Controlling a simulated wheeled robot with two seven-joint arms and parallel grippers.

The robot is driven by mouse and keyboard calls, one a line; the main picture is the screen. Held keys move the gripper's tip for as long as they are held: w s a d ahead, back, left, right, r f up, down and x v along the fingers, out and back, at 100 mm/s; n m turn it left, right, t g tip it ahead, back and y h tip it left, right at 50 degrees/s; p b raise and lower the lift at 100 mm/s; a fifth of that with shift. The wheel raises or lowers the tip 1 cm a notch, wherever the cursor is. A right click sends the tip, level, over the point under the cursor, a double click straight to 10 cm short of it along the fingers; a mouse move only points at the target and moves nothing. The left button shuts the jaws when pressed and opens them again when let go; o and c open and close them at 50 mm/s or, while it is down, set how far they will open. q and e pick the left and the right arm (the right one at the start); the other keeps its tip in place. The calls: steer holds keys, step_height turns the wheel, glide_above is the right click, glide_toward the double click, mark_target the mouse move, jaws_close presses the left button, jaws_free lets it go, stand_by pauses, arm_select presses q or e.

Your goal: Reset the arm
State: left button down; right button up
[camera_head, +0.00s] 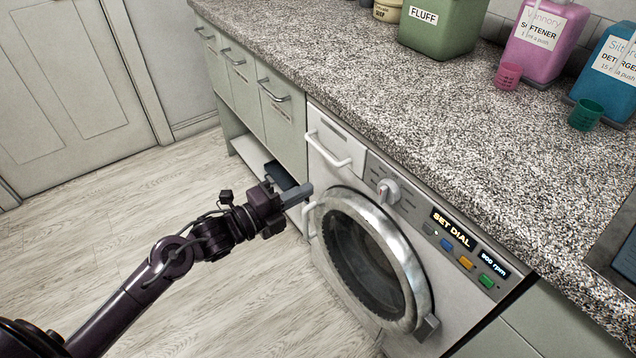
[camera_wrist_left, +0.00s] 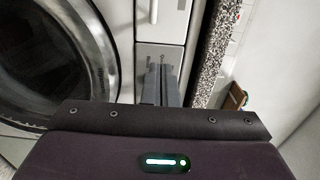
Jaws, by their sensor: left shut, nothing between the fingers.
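My left gripper (camera_head: 297,194) reaches in from the lower left. Its fingers are together with nothing between them, in front of the left edge of the washing machine (camera_head: 335,160) in the head view. The gripper fingers (camera_wrist_left: 160,85) also show in the left wrist view, before the machine's front. The round door (camera_head: 408,303) of the machine looks closed; its glass is dark. The detergent drawer with a white handle (camera_head: 335,153) is shut above the gripper. My right gripper is not in view.
A speckled counter (camera_head: 400,90) runs above the machine. On it stand a green FLUFF box (camera_head: 440,35), a pink softener bottle (camera_head: 540,40), a blue detergent bottle (camera_head: 608,75), a pink cup (camera_head: 508,76) and a green cup (camera_head: 585,115). The wooden floor (camera_head: 100,225) at left is clear.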

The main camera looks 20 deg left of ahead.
arm_select(q)
steer(key=s+a+f+n+g+y, duration=0.2)
steer(key=s+f+n+y, duration=0.15)
steer(key=f+n, duration=0.6)
steer(key=s+a+f+n+g+y, duration=0.25)
steer(key=f+n+y, duration=0.25)
steer(key=f, duration=0.9)
steer(key=s+d+f+n+g+y, duration=0.15)
steer(key=s+f+n+g, duration=0.25)
steer(key=s+f, duration=0.4)
steer(key=s+d+f+n+g+y, duration=0.1)
steer(key=s+d+f+n+g, duration=0.35)
steer(key=s, duration=0.55)
steer(key=s+a+f+p, duration=0.3)
steer(key=s+p, duration=0.4)
steer(key=s, duration=0.1)
steer(key=s+a+f+p, duration=0.3)
steer(key=s+p, duration=0.5)
steer(key=s, duration=0.1)
steer(key=shift+a, duration=0.4)
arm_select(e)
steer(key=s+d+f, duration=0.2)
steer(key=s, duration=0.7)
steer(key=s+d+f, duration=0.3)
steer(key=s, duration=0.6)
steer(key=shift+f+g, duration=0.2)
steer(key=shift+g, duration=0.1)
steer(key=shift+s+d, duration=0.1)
